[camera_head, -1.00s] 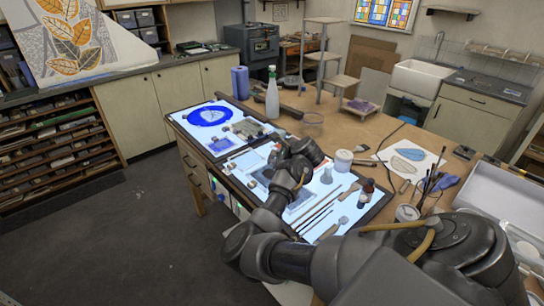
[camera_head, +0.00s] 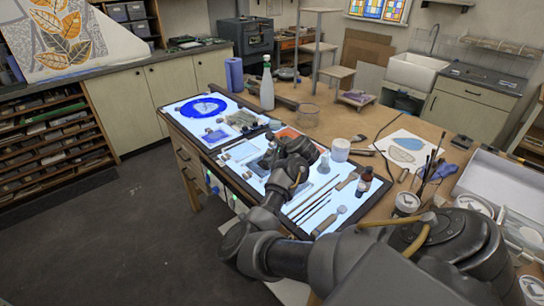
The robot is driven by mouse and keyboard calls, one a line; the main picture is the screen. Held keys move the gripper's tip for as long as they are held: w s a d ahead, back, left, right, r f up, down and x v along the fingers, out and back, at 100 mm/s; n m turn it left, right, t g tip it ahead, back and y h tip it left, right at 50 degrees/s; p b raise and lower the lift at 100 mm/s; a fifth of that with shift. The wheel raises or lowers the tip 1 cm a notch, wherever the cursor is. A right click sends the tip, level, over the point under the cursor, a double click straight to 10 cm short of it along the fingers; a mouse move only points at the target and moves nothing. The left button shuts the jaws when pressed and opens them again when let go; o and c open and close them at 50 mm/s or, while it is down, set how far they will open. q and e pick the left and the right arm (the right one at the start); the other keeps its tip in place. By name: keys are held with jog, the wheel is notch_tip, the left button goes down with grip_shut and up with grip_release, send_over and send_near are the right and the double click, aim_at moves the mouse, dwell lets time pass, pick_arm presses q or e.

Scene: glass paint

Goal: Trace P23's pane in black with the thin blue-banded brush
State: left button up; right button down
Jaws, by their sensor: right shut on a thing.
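My right arm reaches in from the lower right, and its gripper (camera_head: 285,148) is over the near light panel (camera_head: 345,222). Its fingers are mostly hidden by the wrist. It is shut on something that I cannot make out. Several thin brushes (camera_head: 311,211) lie side by side on the lit panel, right of my forearm; their bands are too small to tell. Pale glass pieces (camera_head: 243,152) lie on the panel left of the gripper. I cannot tell which pane is P23, and my wrist hides part of that area. My left gripper is out of view.
A spray bottle (camera_head: 267,84) stands behind. A blue disc (camera_head: 203,107) lies on the far light panel. A brush pot and white tray are at right.

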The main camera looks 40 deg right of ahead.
jog(key=shift+f+b, duration=0.3)
jog(key=shift+f, duration=0.1)
dwell(0.9)
jog(key=shift+r+p, duration=1.05)
jog(key=shift+r, duration=0.1)
notch_tip(320, 180, up, 4)
jog(key=p, duration=0.3)
jog(key=shift+p, duration=0.4)
